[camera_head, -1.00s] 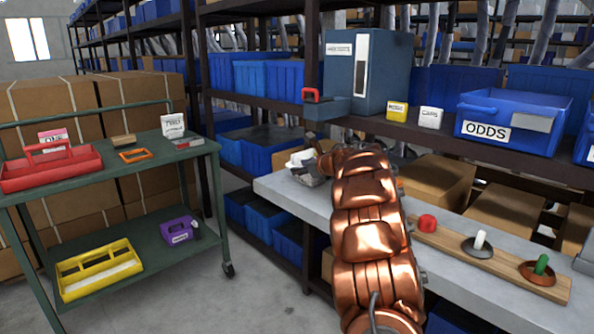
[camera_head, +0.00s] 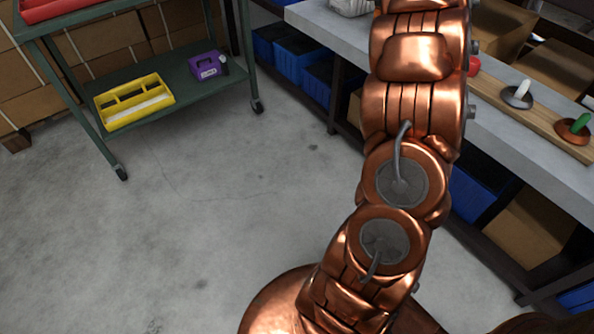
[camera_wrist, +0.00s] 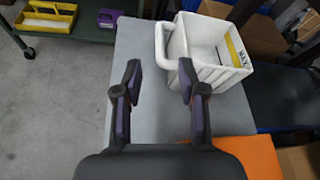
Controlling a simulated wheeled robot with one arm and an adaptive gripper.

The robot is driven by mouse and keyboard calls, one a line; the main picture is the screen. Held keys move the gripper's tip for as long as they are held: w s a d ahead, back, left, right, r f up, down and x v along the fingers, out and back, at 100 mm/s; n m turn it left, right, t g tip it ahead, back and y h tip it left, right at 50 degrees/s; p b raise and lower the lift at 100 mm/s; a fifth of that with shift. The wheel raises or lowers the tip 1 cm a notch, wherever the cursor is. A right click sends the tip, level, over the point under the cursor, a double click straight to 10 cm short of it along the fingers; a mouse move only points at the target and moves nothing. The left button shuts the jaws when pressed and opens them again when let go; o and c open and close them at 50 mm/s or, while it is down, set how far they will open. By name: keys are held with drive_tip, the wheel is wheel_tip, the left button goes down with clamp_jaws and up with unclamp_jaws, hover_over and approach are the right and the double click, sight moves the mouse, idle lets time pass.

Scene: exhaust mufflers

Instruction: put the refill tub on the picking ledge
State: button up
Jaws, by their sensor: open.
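A white tub (camera_wrist: 208,48) with a loop handle on its left and a yellow strip inside stands upright on the grey bench top (camera_wrist: 150,120) in the wrist view. Part of a white thing, likely the same tub, shows at the top edge of the head view (camera_head: 350,7). My gripper (camera_wrist: 158,68) is open and empty above the bench. The tub is ahead and to the right of the fingers, apart from them, with its handle nearest. I cannot tell which surface is called the picking ledge; the grey bench (camera_head: 335,38) is one long ledge.
An orange sheet or box (camera_wrist: 255,155) lies low on the right. A green cart (camera_head: 165,75) at left holds a yellow tray (camera_head: 133,102) and a purple tub (camera_head: 208,67). A wooden strip with knobs (camera_head: 540,115) lies on the bench. The floor between is clear.

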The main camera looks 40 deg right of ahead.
drive_tip(key=a+r+m+g+h, duration=0.1)
drive_tip(key=a+r+m+h, duration=0.6)
drive_tip(key=m, duration=0.9)
drive_tip(key=s+a+f+m+g+y, duration=0.2)
drive_tip(key=s+a+f+m+g, duration=0.3)
drive_tip(key=s+a+f+m, duration=0.55)
drive_tip(key=s+a+f+m+g+y, duration=0.2)
drive_tip(key=s+a+f+m+g, duration=0.45)
drive_tip(key=a, duration=0.75)
drive_tip(key=s+a+f+m+g+y, duration=0.2)
drive_tip(key=s+a+f, duration=0.2)
drive_tip(key=s+a, duration=0.5)
drive_tip(key=s+a+f+m+g+y, duration=0.2)
drive_tip(key=s+a+f+y, duration=0.1)
drive_tip(key=s+a, duration=0.7)
drive_tip(key=shift+s+a+f, duration=0.15)
drive_tip(key=shift+s+f, duration=0.45)
drive_tip(key=shift+s, duration=0.4)
